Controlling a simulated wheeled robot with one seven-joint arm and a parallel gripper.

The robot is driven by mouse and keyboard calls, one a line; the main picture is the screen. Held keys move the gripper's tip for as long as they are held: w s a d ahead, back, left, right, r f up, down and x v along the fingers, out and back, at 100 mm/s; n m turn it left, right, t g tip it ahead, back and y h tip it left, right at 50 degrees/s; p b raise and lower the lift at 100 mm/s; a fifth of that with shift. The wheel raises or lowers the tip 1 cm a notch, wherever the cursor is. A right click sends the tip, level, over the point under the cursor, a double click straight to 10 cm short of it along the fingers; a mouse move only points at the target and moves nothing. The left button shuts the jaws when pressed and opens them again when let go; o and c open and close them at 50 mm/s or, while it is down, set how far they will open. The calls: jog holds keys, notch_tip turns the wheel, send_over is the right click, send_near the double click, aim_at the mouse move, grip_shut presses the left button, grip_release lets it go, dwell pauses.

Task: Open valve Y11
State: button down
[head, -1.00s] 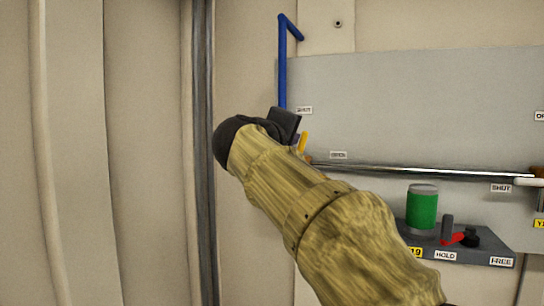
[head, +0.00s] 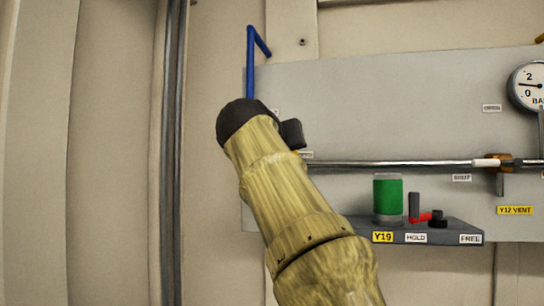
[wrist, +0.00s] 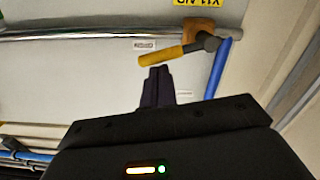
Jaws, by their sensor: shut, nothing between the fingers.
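Valve Y11 shows in the wrist view, upside down: an orange-brown body (wrist: 203,32) on the steel pipe, with a yellow lever (wrist: 165,57). The lever runs from the body at a slant to the pipe, and its free end is beside a small white label (wrist: 144,44). My gripper (wrist: 157,72) is shut and empty. Its fingertips are at the lever's edge near the free end; I cannot tell if they touch. In the head view my gripper (head: 292,135) and arm hide the valve body; only a sliver of yellow shows by the OPEN label (head: 306,155).
A blue pipe (head: 250,65) rises at the panel's left edge. On the grey panel (head: 400,110), the steel pipe (head: 400,163) leads right to valve Y12 VENT (head: 499,163). Below are a green cylinder (head: 388,198) and a red lever (head: 424,216) on the Y19 ledge (head: 450,231). A gauge (head: 530,86) is at right.

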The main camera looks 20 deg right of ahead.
jog(key=s+a+r+p, duration=0.1)
jog(key=s+a+r, duration=0.3)
jog(key=s+a, duration=0.3)
jog(key=shift+s+a, duration=0.3)
dwell(0.7)
jog(key=shift+r, duration=0.1)
